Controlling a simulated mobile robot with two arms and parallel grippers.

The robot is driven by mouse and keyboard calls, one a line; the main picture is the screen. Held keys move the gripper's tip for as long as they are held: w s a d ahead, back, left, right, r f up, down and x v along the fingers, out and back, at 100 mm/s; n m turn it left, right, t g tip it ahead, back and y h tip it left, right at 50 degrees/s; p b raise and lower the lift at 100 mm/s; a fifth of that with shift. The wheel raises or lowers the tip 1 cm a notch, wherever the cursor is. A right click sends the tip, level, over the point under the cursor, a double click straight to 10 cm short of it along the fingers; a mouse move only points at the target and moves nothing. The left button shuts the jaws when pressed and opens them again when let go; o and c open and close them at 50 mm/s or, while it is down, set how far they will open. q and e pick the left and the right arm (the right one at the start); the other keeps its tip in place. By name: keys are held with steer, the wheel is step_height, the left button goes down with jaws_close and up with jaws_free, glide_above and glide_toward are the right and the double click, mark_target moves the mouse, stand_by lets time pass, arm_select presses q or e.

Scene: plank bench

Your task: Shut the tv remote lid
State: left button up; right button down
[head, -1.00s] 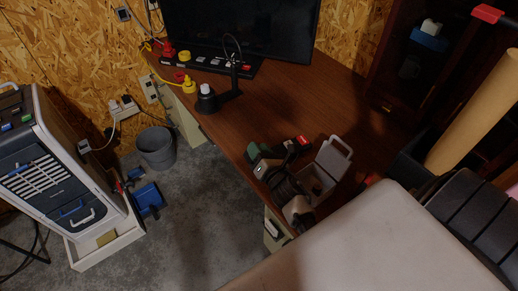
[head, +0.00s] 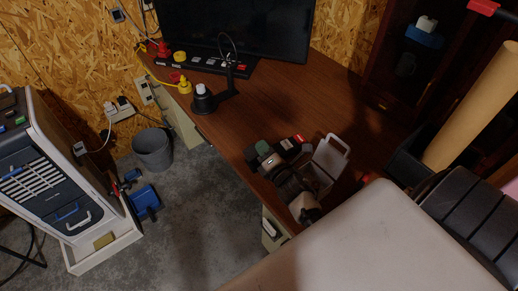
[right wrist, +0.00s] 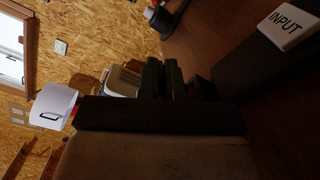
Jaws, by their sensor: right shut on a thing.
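My right gripper (head: 272,165) reaches over the front part of the brown desk, its dark ridged body behind it. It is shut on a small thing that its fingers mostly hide. In the right wrist view, the dark green fingers (right wrist: 163,78) stand close together. A small dark device with a red patch (head: 293,143) lies just beyond the gripper. In the right wrist view, a white key marked INPUT (right wrist: 291,23) sits on a dark body at upper right. I cannot clearly make out the remote's lid. My left gripper is not in view.
A grey open box (head: 330,158) with a raised handle stands right beside the gripper. A black lamp-like stand (head: 203,99), a yellow-topped item (head: 185,87) and a black button panel (head: 205,63) are farther back. The desk's middle (head: 275,105) is clear.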

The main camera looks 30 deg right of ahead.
steer(key=shift+d+f+m, duration=0.1)
steer(key=shift+d+m, duration=0.05)
steer(key=shift+m, duration=0.15)
steer(key=c, duration=1.3)
jaws_free()
